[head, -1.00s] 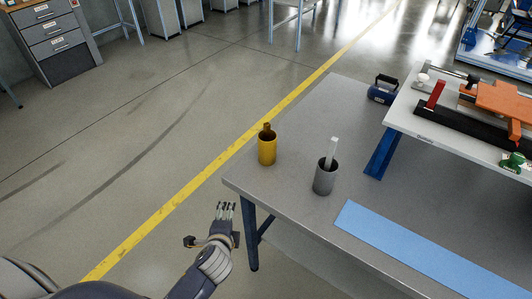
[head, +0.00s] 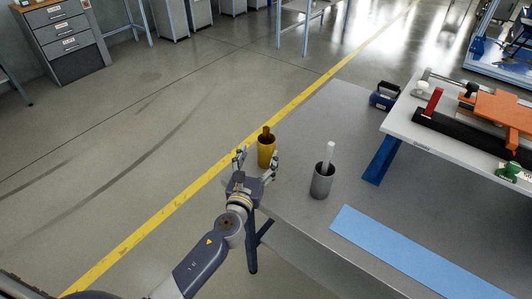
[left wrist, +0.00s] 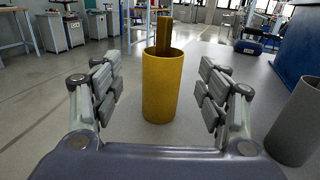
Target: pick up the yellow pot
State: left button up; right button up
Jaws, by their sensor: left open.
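The yellow pot (head: 266,153) stands upright on the grey table (head: 300,220) near its left corner, with a brown-yellow stick-like piece (head: 266,132) standing in it. My left gripper (head: 257,157) is open at the pot, with one finger on each side. In the left wrist view the pot (left wrist: 163,85) stands between the two open fingers, with visible gaps on both sides. The pot's lower front is partly hidden by the gripper in the head view. My right gripper is in neither view.
A grey pot (head: 321,182) with a white stick stands just right of the yellow pot; it also shows in the left wrist view (left wrist: 295,125). A blue strip (head: 415,250) lies on the table. A raised white board (head: 420,135) with tools is at the right.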

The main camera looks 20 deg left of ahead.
aim_at(264, 146)
pick_arm(q)
jog(key=w, duration=0.2)
jog(key=shift+w, duration=3)
jog(key=shift+s+r, duration=0.1)
jog(key=shift+c, duration=0.9)
jog(key=shift+r, duration=0.1)
jog(key=c, duration=1.3)
